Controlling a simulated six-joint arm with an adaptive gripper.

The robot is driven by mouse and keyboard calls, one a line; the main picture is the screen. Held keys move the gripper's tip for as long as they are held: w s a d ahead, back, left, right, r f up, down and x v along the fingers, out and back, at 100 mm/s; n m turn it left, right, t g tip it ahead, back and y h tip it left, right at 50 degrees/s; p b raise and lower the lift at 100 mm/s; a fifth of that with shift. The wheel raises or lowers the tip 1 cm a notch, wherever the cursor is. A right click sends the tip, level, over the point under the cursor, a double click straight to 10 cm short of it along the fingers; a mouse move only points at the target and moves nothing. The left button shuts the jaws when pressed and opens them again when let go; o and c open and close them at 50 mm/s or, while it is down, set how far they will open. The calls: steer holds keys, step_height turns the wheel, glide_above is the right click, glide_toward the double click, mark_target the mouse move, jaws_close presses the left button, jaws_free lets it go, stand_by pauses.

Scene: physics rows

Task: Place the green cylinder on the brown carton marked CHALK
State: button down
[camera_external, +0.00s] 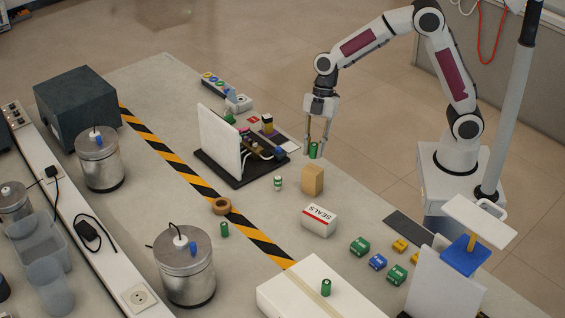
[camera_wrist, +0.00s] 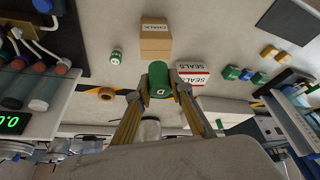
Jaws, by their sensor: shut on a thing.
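My gripper (camera_external: 317,148) is shut on a green cylinder (camera_external: 313,150) and holds it above the table. In the wrist view the green cylinder (camera_wrist: 158,80) sits between the fingertips of my gripper (camera_wrist: 159,90). The brown carton (camera_external: 313,180) stands on the table, below the held cylinder in the external view. In the wrist view the carton (camera_wrist: 155,42) shows the word CHALK and lies beyond the fingertips, apart from the cylinder. Nothing is seen on top of the carton.
A white SEALS box (camera_external: 319,220) stands near the carton. A small green and white cylinder (camera_external: 278,183) and a black board with a white panel (camera_external: 220,140) are to its left. Other green cylinders stand by the tape roll (camera_external: 221,206) and on a long white box (camera_external: 305,285).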

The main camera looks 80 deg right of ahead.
mark_target(313, 169)
steer(key=shift+f, duration=0.5)
steer(key=shift+f, duration=1.85)
steer(key=shift+f, duration=0.15)
steer(key=c, duration=1.8)
jaws_free()
steer(key=v, duration=0.6)
steer(key=shift+v, duration=0.9)
